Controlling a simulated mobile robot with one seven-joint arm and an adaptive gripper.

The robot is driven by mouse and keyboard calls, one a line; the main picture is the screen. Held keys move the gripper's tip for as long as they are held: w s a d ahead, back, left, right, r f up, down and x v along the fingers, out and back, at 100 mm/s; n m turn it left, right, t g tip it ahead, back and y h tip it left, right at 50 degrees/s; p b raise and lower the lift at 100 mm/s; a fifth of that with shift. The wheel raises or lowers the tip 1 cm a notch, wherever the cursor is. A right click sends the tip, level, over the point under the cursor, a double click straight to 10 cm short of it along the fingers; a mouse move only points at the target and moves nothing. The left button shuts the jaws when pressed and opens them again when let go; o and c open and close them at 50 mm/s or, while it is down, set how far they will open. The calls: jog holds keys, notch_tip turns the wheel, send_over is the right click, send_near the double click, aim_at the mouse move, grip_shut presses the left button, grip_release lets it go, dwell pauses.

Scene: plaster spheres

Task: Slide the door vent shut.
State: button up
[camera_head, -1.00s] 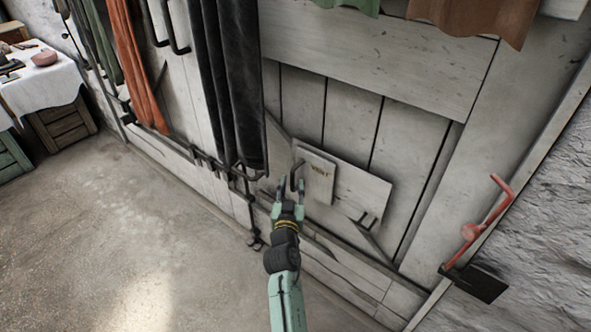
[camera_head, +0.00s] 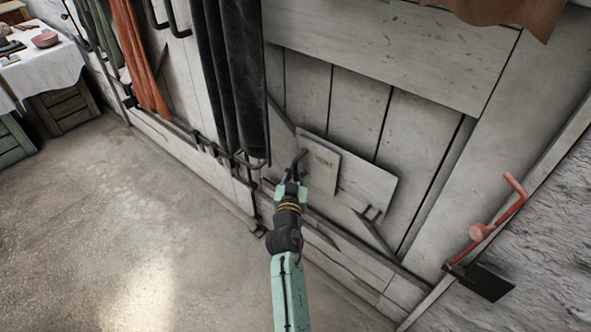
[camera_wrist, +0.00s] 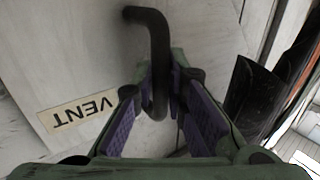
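The door vent is a pale sliding plate (camera_head: 322,172) marked VENT, lying over a wider pale board (camera_head: 368,183) low on the plank door. The wrist view shows the plate (camera_wrist: 75,75) and its label close up. A dark bent handle (camera_wrist: 150,35) stands out from the plate's left side. My gripper (camera_wrist: 162,85) has its two purple-padded fingers on either side of the handle, drawn in close around it near the tips. In the head view, my gripper (camera_head: 293,180) is at the plate's left edge and hides part of the handle. The opening behind the plate is not visible.
A dark cloth (camera_head: 235,90) hangs just left of the vent. A red lever (camera_head: 490,225) is on the right frame. A table with a white cloth (camera_head: 45,75) stands far left; the floor (camera_head: 130,230) is clear.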

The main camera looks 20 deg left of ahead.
grip_shut()
dwell(0.3)
jog(key=shift+w+a+r+b, duration=0.15)
jog(key=shift+a+b, duration=0.3)
jog(key=shift+b, duration=0.35)
jog(key=o, duration=0.5)
grip_release()
jog(key=shift+a, duration=0.1)
